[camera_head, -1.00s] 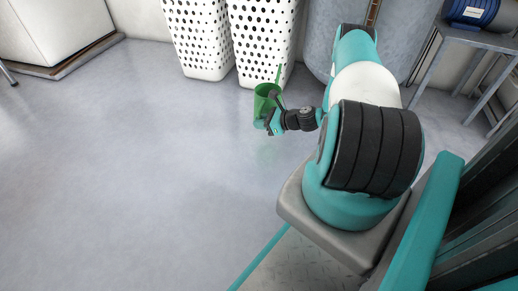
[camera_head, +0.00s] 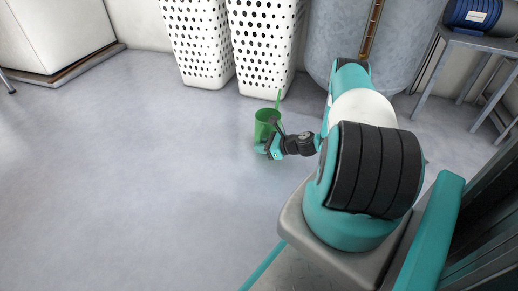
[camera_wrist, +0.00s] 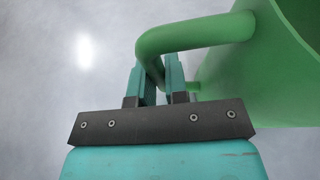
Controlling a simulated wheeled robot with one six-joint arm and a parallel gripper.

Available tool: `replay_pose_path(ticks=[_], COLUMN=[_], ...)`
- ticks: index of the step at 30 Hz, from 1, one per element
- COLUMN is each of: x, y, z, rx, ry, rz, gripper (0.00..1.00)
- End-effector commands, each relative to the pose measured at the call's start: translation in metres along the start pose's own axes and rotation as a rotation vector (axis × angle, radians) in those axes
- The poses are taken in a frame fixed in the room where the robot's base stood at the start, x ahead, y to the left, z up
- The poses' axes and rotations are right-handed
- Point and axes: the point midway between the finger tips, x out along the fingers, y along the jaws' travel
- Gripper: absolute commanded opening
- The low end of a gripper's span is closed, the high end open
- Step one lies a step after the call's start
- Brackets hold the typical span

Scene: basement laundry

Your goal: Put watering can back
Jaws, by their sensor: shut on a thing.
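The green watering can (camera_head: 264,127) is held in front of my arm in the head view, its thin spout pointing up and away. In the wrist view, the can's body (camera_wrist: 268,85) fills the upper right and its handle (camera_wrist: 195,36) curves down between my fingers. My gripper (camera_wrist: 160,80) is shut on the handle; it also shows in the head view (camera_head: 270,147). The can looks roughly upright. Its height above the floor is hard to tell.
Two white perforated laundry baskets (camera_head: 198,40) stand beyond the can, with a grey metal tank (camera_head: 345,45) to their right. A metal table (camera_head: 478,38) holding a blue cylinder (camera_head: 472,14) is at upper right. A white appliance (camera_head: 60,32) stands at upper left. The floor (camera_head: 120,170) at left is clear.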

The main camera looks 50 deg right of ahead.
Motion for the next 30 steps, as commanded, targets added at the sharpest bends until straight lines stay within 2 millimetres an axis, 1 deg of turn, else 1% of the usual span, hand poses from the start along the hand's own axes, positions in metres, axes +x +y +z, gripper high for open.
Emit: replay_pose_path(ticks=[1, 4, 11, 15, 17, 20, 24, 27, 30], x=[0.001, 0.001, 0.000, -0.004, -0.012, -0.033, -0.066, -0.086, -0.103], y=[0.000, 0.000, 0.000, -0.001, -0.001, -0.002, -0.002, -0.001, -0.001], z=[-0.002, -0.001, -0.001, 0.004, 0.005, 0.007, 0.007, 0.007, 0.005], rx=[0.000, 0.000, 0.000, 0.001, 0.002, 0.004, 0.004, 0.003, 0.001], ry=[0.000, 0.000, 0.000, 0.000, 0.001, 0.001, 0.001, 0.001, 0.000], rz=[0.000, 0.000, 0.000, -0.001, -0.003, -0.006, -0.006, -0.004, -0.003], gripper=[0.16, 0.39, 0.39, 0.39, 0.39, 0.39, 0.39, 0.39, 0.39])
